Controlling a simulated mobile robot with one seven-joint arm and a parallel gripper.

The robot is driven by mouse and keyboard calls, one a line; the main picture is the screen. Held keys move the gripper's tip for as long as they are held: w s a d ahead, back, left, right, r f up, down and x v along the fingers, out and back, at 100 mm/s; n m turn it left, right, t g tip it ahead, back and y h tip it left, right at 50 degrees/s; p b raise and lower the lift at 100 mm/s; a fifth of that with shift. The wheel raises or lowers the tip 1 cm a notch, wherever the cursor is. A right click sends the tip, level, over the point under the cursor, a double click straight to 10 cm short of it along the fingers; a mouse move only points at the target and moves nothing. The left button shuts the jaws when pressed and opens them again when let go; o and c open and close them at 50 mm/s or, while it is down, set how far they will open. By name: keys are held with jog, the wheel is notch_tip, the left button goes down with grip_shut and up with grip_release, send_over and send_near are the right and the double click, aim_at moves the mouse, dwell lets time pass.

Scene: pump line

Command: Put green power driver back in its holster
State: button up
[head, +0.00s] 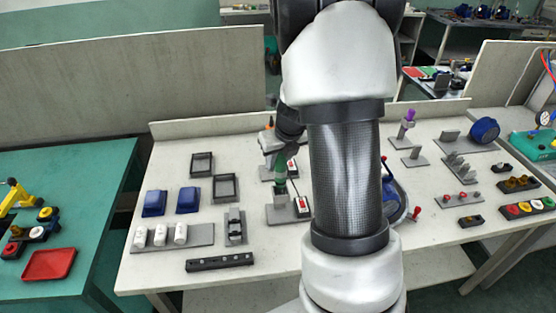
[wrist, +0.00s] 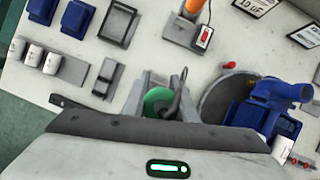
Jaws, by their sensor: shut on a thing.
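The green power driver (wrist: 158,102) is between the fingers of my gripper (wrist: 164,92) in the wrist view, seen end-on. In the head view the green driver (head: 281,186) shows as a small upright green piece below my wrist, over a grey holster stand (head: 283,214) with a red-and-white block on it. I cannot tell whether its lower end is inside the holster or just above it. My gripper is shut on the driver; my arm hides part of it in the head view. An orange driver (wrist: 192,10) stands in a similar grey holster behind.
Blue bins (head: 187,200), dark square trays (head: 225,187) and a grey rack with white cylinders (head: 180,235) lie to the left. A blue pump (wrist: 262,105) on a round dark base sits close right of my gripper. A black strip (head: 219,262) lies near the front edge.

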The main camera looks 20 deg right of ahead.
jog(key=shift+f, duration=0.1)
dwell(0.3)
jog(key=shift+f+b, duration=2.15)
jog(key=shift+f, duration=0.8)
jog(key=o, duration=1.2)
jog(key=shift+p+v, duration=2.45)
jog(key=shift+v, duration=0.6)
